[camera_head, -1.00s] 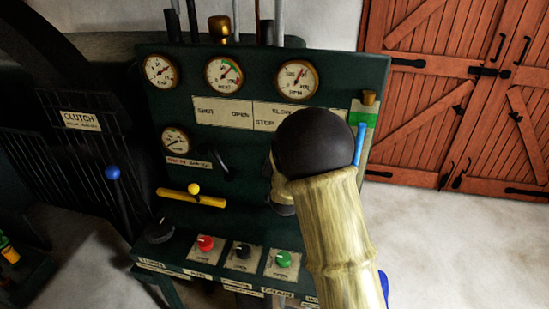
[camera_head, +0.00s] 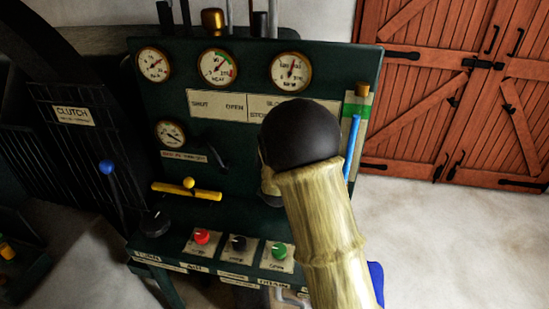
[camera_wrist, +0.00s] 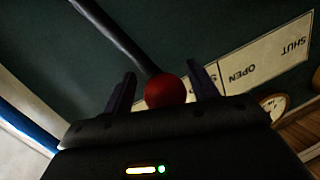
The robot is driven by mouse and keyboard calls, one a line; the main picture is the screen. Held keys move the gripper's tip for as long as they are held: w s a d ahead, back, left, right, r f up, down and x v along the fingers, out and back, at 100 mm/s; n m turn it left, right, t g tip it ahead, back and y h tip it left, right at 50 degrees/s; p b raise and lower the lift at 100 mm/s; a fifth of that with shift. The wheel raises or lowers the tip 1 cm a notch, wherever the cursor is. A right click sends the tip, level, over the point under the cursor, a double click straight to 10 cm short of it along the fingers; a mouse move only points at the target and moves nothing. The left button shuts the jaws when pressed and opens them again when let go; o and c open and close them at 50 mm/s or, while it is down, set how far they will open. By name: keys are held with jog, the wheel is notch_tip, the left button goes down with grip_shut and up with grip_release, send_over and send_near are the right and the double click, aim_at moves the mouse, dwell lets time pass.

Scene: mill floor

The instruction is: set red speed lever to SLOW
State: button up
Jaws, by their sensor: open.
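The red speed lever shows in the wrist view as a red ball knob (camera_wrist: 166,91) on a dark rod that runs to the upper left. My gripper (camera_wrist: 162,85) is open, with one finger on each side of the red knob; I cannot tell whether either finger touches it. In the head view my own arm hides the lever and my gripper. The label plate (camera_head: 222,104) on the green panel reads SHUT and OPEN at left; its right part, with SLOW and STOP, is partly covered by my arm.
Three gauges (camera_head: 217,68) line the panel top, with another gauge (camera_head: 171,134) below. A yellow lever (camera_head: 187,191), a blue-knobbed lever (camera_head: 107,167) and red (camera_head: 202,236), black (camera_head: 238,243) and green (camera_head: 279,250) knobs are nearby. Open floor (camera_head: 450,240) lies at right.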

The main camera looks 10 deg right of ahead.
jog(key=s+a+r+b, duration=0.1)
jog(key=s+b, duration=0.4)
jog(key=s, duration=1.2)
jog(key=shift+a+r, duration=0.35)
jog(key=shift+a, duration=0.35)
jog(key=s+d+f+n+g+y+p, duration=0.1)
jog(key=s+d+f+n+g+p, duration=0.1)
jog(key=s+g, duration=0.5)
jog(key=s+d+f+n+g+y+p, duration=0.1)
jog(key=s+d+f+n+g+p, duration=0.1)
jog(key=s+d+f+g+p, duration=0.2)
jog(key=s+g+p, duration=0.1)
jog(key=s+g, duration=0.2)
jog(key=s, duration=0.2)
jog(key=shift+f+p, duration=0.15)
jog(key=shift+p, duration=0.25)
dwell(0.8)
